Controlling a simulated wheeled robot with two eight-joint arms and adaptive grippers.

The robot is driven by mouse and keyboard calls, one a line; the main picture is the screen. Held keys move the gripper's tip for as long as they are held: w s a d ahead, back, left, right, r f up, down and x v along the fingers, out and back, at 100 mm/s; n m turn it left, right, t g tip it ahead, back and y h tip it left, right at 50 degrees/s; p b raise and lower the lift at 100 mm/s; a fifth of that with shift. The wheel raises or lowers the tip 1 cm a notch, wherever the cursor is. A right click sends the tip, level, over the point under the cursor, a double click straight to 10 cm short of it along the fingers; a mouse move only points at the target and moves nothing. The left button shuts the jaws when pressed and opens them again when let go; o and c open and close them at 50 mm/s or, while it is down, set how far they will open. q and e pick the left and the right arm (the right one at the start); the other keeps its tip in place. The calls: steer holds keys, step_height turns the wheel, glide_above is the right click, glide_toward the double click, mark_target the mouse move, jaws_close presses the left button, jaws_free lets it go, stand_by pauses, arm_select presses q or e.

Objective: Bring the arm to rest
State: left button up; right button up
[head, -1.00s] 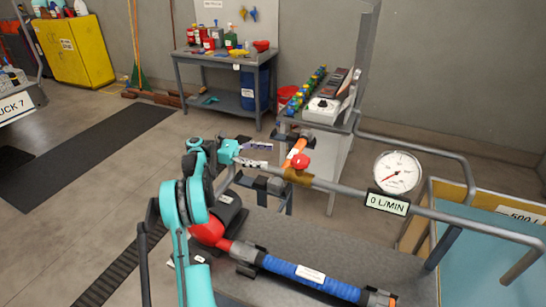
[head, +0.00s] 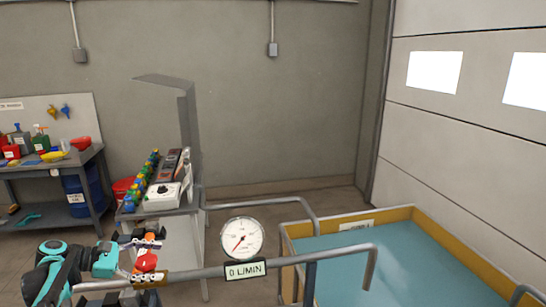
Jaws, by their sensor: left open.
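My left arm (head: 55,272) comes in at the bottom left, teal and black. Its gripper (head: 133,262) is open and points right, close to the red valve knob (head: 146,262) on the grey pipe (head: 200,273). I cannot tell whether its fingers touch the knob. The brass valve body (head: 151,278) sits under the knob. A round gauge (head: 242,238) on the pipe has its needle toward the lower left, and the label (head: 245,269) below it reads 0 L/MIN. My right gripper is not in view.
A blue-topped tank with a yellow rim (head: 430,227) stands at the right, with the pipe's bent end over it. A stand with colored knobs and a white dial box (head: 163,197) is behind the gripper. A workbench (head: 85,156) with bottles is at the left.

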arm_select(q)
steer(key=s+d+f+m+g+y, duration=0.25)
steer(key=s+d+m+y, duration=0.45)
steer(key=s+d, duration=0.6)
steer(key=s+d+f+m+t+y, duration=0.3)
steer(key=s+f+m, duration=0.4)
steer(key=s+m, duration=0.5)
steer(key=shift+s+d+f+m+y, duration=0.25)
steer(key=shift+d+m+y, duration=0.25)
steer(key=shift+y, duration=0.4)
